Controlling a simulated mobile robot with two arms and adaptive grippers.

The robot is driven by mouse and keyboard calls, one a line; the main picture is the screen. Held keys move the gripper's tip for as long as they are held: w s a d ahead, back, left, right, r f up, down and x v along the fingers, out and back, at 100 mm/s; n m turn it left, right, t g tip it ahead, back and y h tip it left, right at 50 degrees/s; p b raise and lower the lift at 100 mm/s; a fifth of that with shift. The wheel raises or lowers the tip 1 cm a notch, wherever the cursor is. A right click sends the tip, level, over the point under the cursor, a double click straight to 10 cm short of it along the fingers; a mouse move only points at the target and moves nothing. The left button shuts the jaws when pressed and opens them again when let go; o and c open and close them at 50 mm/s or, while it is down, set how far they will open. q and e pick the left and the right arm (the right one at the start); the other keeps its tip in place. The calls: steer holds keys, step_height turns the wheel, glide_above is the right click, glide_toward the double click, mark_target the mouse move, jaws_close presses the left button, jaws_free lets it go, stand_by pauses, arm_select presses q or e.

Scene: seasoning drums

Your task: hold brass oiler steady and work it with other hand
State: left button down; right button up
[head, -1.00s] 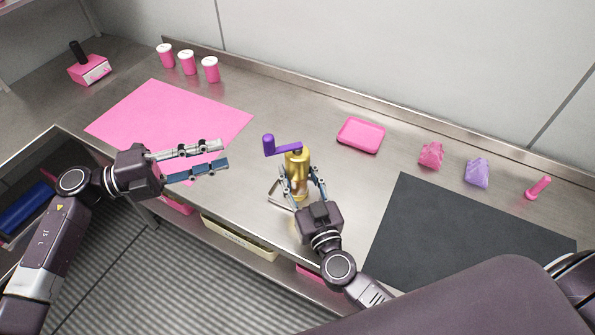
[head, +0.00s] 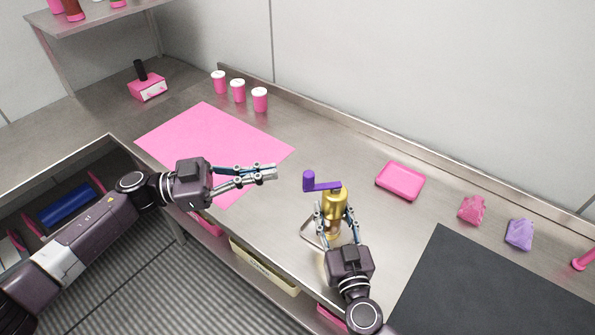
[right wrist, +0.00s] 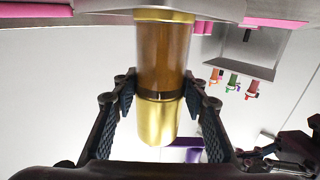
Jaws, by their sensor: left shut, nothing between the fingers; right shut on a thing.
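The brass oiler (head: 333,199) stands on the steel counter in the head view, with a purple crank handle (head: 311,181) on its top pointing left. My right gripper (head: 335,218) is shut on the oiler's body from the near side. In the right wrist view the oiler (right wrist: 165,75) shows as a brass and amber cylinder between the two finger pads, with part of the purple crank (right wrist: 192,148) behind it. My left gripper (head: 272,172) is shut and empty, its fingers pointing right, a short gap to the left of the crank.
A pink mat (head: 215,140) lies at left and a dark mat (head: 500,285) at right. A pink tray (head: 400,180), a pink bag (head: 472,209) and a purple bag (head: 519,234) lie toward the back. Several pink cups, including one (head: 260,99), stand by the wall.

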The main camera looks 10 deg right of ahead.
arm_select(q)
steer(key=w+f+n+t, duration=0.1)
steer(key=n, duration=0.6)
steer(key=w+a+f+n+t, duration=0.1)
steer(key=n, duration=0.6)
steer(key=w+a+f+n+t+y, duration=0.1)
steer(key=w+n, duration=0.1)
steer(key=n, duration=0.5)
steer(key=shift+a+n, duration=0.15)
steer(key=shift+n, duration=0.15)
steer(key=shift+r, duration=0.1)
steer(key=s+d, duration=0.2)
steer(key=d, duration=0.7)
steer(key=shift+d, duration=0.15)
steer(key=shift+s, duration=0.1)
